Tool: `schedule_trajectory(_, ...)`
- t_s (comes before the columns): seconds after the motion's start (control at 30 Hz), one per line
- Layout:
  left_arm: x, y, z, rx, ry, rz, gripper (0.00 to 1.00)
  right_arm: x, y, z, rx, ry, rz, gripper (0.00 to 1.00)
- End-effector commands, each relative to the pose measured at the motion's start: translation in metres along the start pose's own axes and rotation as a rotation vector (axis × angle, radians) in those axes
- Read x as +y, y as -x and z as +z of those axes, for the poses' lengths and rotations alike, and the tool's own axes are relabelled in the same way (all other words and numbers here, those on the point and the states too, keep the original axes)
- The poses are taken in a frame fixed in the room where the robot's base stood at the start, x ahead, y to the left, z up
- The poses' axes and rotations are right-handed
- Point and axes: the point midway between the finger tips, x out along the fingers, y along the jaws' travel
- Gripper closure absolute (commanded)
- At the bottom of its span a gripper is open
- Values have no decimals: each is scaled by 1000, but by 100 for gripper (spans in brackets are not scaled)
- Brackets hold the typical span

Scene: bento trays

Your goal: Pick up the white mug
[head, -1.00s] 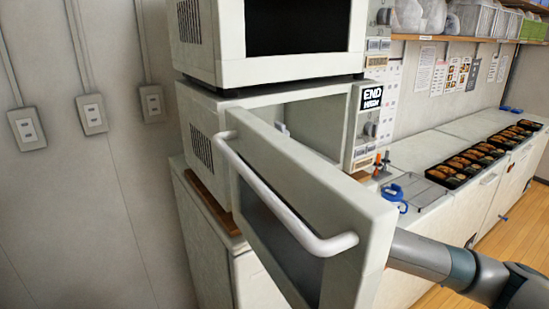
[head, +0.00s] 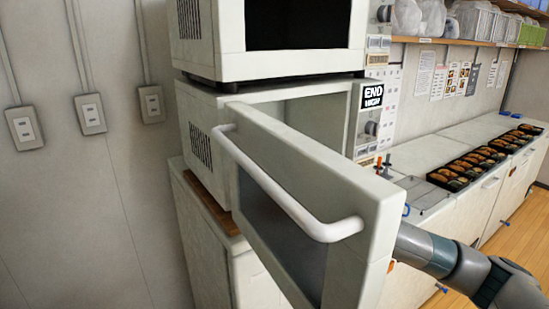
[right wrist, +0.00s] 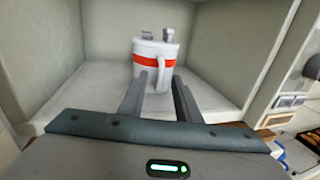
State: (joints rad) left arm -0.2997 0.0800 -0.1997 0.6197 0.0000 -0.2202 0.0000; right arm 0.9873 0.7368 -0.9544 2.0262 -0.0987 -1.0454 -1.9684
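The white mug (right wrist: 147,58) with a red band stands upright inside the open lower microwave, in the right wrist view. Its handle (right wrist: 161,76) faces my right gripper. My right gripper (right wrist: 158,95) is open, one finger on each side of the handle in the picture, with nothing visibly gripped. Small grey pieces show at the mug's rim. In the head view the open microwave door (head: 375,210) hides the mug and my right gripper; only my right arm shows behind the door. My left gripper is in neither view.
The lower microwave (head: 205,130) has its door swung out toward me, with a long white handle (head: 270,180). A second microwave (head: 230,70) sits on top. Food trays (head: 480,160) and a wire rack (head: 425,195) lie on the counter at right.

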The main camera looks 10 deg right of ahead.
Motion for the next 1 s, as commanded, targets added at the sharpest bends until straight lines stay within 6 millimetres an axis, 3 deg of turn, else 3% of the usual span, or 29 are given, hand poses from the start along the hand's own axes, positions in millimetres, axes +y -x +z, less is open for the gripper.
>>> schedule_trajectory(0.47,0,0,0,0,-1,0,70,0,-1,0,1,0,0,70)
schedule_trajectory(0.6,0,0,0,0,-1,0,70,0,-1,0,1,1,0,100)
schedule_trajectory(1.0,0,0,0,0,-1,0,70,0,-1,3,-4,0,0,100)
